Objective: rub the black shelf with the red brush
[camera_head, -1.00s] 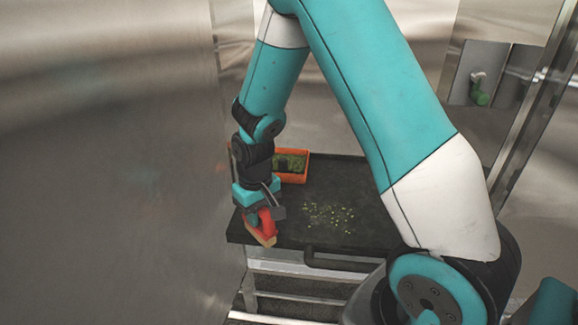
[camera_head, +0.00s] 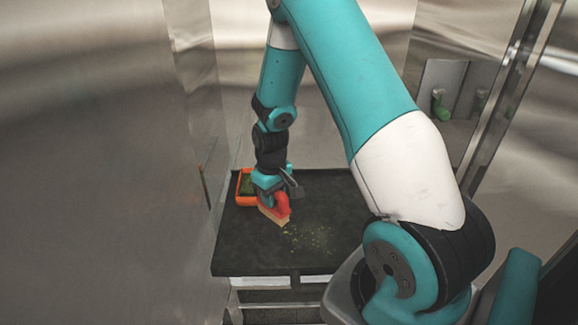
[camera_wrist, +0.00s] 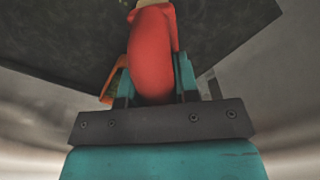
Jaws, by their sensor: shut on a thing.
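The black shelf (camera_head: 245,258) lies flat between metal walls, with green-yellow bits (camera_head: 312,240) scattered on its middle. My gripper (camera_head: 272,192) is over the left part of the shelf, shut on the red brush (camera_head: 282,204). The brush's pale bristle end points down and to the right, close to the left edge of the scattered bits. I cannot tell whether the bristles touch the shelf. In the wrist view the red brush handle (camera_wrist: 152,55) sits between the teal fingers, with the shelf (camera_wrist: 225,35) beyond it.
An orange tray (camera_head: 243,200) with green contents stands on the shelf's left side, just behind my gripper, which partly hides it. A metal wall (camera_head: 100,160) rises close on the left. A green-handled fitting (camera_head: 441,110) is on the back right wall.

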